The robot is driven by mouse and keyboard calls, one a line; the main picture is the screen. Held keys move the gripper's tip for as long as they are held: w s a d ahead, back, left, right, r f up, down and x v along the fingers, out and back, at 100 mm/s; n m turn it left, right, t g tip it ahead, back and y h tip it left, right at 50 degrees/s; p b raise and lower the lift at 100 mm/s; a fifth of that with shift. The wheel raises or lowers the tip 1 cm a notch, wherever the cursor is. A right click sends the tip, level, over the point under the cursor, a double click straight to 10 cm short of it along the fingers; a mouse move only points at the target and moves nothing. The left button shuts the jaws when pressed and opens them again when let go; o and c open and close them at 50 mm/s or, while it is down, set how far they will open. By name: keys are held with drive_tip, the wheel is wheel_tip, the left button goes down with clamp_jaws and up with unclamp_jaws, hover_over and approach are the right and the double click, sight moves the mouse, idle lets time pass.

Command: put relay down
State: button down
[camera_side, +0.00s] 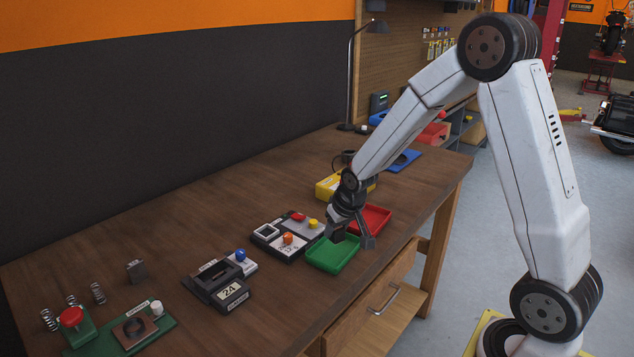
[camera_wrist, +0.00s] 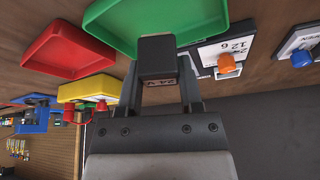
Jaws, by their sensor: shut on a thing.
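The relay is a small dark block marked "24 V" and shows between my fingers in the wrist view (camera_wrist: 157,57). My gripper (camera_wrist: 160,82) is shut on it. In the side view my gripper (camera_side: 352,228) points down over the green tray (camera_side: 320,262), close to the red tray (camera_side: 377,217). The relay is a dark shape at the fingertips, over the green tray's far part. In the wrist view the green tray (camera_wrist: 110,38) lies just beyond the relay. I cannot tell whether the relay touches it. The visible part of the green tray looks empty.
A panel with red, orange and yellow buttons (camera_side: 284,247) sits left of the green tray. A black unit marked "24" (camera_side: 231,294), a blue-button box (camera_side: 241,262) and a grey block (camera_side: 136,271) stand further left. A yellow box (camera_side: 327,187) is behind my gripper.

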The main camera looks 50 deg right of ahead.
sight(335, 239)
drive_tip(key=shift+w+f, duration=0.1)
drive_tip(key=shift+w+f, duration=0.15)
drive_tip(key=shift+f, duration=1.55)
drive_tip(key=shift+f, duration=0.1)
drive_tip(key=shift+c, duration=1.3)
unclamp_jaws()
drive_tip(key=shift+r, duration=0.55)
drive_tip(key=v, duration=1.1)
